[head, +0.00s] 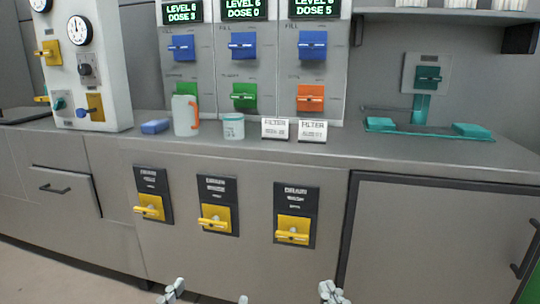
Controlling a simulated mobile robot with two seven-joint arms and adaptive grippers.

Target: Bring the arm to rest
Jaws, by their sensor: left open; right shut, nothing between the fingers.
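My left gripper (207,293) is at the bottom edge of the head view, with only its pale fingertips showing. It is open and empty. My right gripper (332,290) is at the bottom edge, right of the left one. It is shut with nothing in it. Both are in front of the cabinet fronts and apart from the counter and its objects. The rest of both arms is out of view.
The grey counter (400,155) carries a pitcher with an orange handle (185,115), a pale cup (233,126), a blue block (155,126) and two filter cards. Yellow drain levers (215,218) stick out from the cabinet front. A teal fixture (425,125) stands at right.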

